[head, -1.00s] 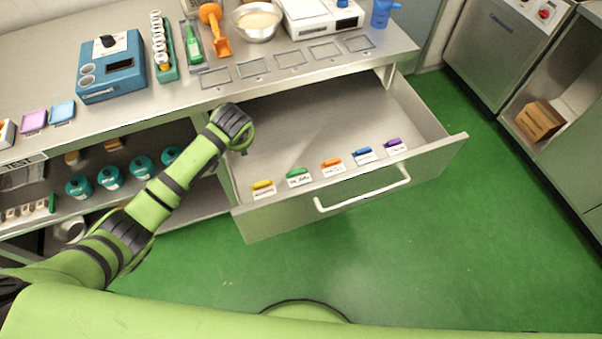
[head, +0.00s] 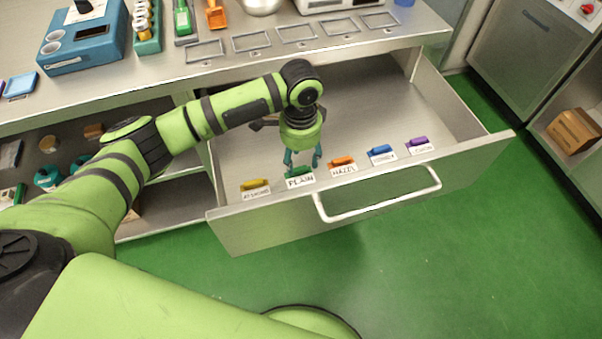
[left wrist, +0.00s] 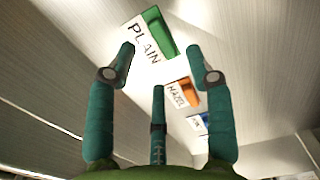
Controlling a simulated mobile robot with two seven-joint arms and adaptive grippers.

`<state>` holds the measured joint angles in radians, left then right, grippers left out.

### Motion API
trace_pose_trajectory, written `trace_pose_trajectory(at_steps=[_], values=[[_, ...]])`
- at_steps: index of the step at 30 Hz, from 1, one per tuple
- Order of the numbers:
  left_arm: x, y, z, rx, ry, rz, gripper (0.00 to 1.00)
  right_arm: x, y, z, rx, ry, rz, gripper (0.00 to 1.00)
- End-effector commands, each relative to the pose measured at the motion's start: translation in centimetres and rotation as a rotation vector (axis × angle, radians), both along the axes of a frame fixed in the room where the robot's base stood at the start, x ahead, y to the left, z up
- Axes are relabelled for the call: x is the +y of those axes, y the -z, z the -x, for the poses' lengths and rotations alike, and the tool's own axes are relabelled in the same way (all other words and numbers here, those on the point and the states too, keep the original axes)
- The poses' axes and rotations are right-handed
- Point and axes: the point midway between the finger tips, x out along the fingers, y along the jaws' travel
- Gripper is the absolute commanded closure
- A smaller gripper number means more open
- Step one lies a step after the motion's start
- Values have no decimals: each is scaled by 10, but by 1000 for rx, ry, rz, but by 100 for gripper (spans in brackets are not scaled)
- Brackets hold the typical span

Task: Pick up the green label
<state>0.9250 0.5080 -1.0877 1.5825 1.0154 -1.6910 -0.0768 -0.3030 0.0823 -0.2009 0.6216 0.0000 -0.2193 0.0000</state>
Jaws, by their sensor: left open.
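The green label (head: 299,176) has a green grip and a white card reading PLAIN. It lies in the open drawer near its front wall, second from the left in a row of labels. In the left wrist view the green label (left wrist: 157,34) shows just beyond the fingertips, toward the top. My left gripper (head: 303,160) points down into the drawer just behind and above the green label. In the left wrist view its teal fingers (left wrist: 163,62) are spread, with nothing between them. I cannot tell any contact with the label. My right gripper is not in view.
A yellow label (head: 255,186) lies left of the green one; orange (head: 342,162), blue (head: 381,151) and purple (head: 419,143) labels lie to the right. The drawer front with its white handle (head: 380,203) stands close in front. The drawer's back area is bare.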

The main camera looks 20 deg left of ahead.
Motion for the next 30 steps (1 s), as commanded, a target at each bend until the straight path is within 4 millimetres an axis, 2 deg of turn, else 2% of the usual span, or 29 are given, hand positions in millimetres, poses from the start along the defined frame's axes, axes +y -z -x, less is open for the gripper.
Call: trace_pose_trajectory(at_steps=[7,16,17,18,21,30], values=[[0,36,0,1,-2,1,47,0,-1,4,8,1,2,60],[0,43,-1,-2,-1,1,47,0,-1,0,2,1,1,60],[0,43,-1,-2,-1,1,55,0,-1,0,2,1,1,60],[0,42,-1,-2,-1,1,70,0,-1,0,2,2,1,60],[0,42,-1,-2,-2,1,93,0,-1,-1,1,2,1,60],[0,42,-1,-2,-2,1,93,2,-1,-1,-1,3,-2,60]])
